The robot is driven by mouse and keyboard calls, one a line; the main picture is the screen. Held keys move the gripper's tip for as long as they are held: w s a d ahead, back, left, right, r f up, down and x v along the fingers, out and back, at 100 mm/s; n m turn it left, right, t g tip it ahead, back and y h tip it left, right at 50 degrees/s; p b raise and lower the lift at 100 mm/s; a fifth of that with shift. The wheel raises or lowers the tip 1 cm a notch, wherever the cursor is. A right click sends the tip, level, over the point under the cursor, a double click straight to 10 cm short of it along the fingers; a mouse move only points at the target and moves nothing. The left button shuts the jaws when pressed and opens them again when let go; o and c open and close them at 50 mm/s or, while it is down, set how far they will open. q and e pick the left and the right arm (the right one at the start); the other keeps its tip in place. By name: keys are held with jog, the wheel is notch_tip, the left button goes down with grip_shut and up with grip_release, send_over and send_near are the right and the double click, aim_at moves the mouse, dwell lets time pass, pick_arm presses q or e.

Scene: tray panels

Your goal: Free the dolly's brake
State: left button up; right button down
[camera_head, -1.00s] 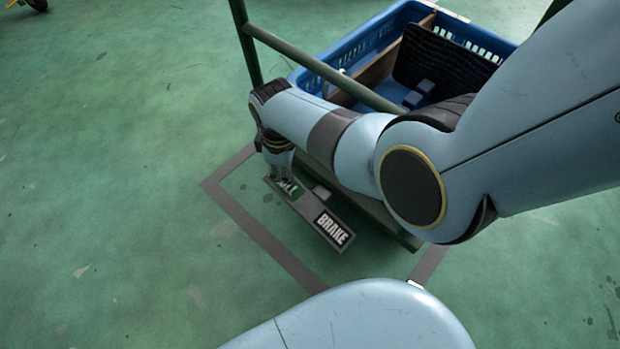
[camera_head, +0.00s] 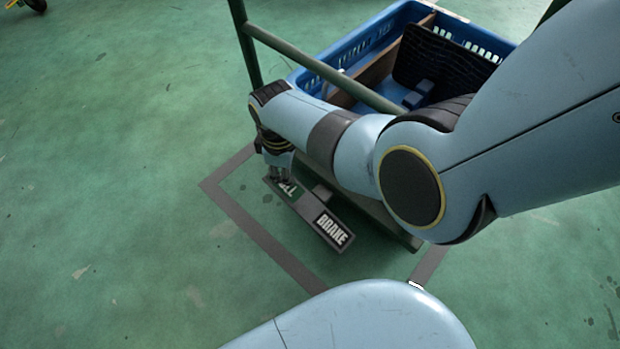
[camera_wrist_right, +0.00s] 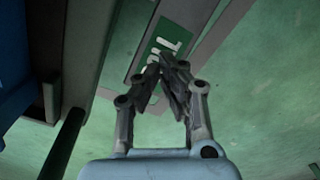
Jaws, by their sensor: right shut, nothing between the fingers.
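The dolly's brake pedal (camera_head: 312,214) is a dark bar low at the dolly's near end. Its right end carries a white-on-black BRAKE label (camera_head: 331,228). Its left end carries a green label (camera_wrist_right: 170,40) with white letters, partly hidden by my gripper. My right gripper (camera_head: 279,180) is shut and empty, pointing down at the green end. In the right wrist view its closed fingertips (camera_wrist_right: 168,62) overlap the green label's edge; I cannot tell if they touch it. My left gripper is not in view.
The dolly's green handle frame (camera_head: 320,68) rises beside my right forearm. A blue crate (camera_head: 345,75) with a dark ribbed panel (camera_head: 440,68) stands behind the arm. A grey outline (camera_head: 262,232) is marked on the green floor, which is open to the left.

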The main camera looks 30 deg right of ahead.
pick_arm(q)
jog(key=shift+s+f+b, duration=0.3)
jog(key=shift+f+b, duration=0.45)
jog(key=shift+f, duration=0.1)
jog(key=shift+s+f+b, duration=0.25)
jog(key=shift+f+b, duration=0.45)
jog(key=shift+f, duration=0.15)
pick_arm(e)
jog(key=shift+f, duration=2.15)
jog(key=shift+r, duration=0.1)
jog(key=shift+w+r+p, duration=0.15)
jog(key=shift+r+p, duration=0.65)
jog(key=shift+r, duration=0.15)
notch_tip(320, 180, up, 5)
jog(key=p, duration=0.4)
jog(key=shift+r+p, duration=0.15)
jog(key=shift+p, duration=0.25)
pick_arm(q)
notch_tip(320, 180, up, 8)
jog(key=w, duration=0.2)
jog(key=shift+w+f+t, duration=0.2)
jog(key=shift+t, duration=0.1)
pick_arm(e)
jog(key=shift+s, duration=0.2)
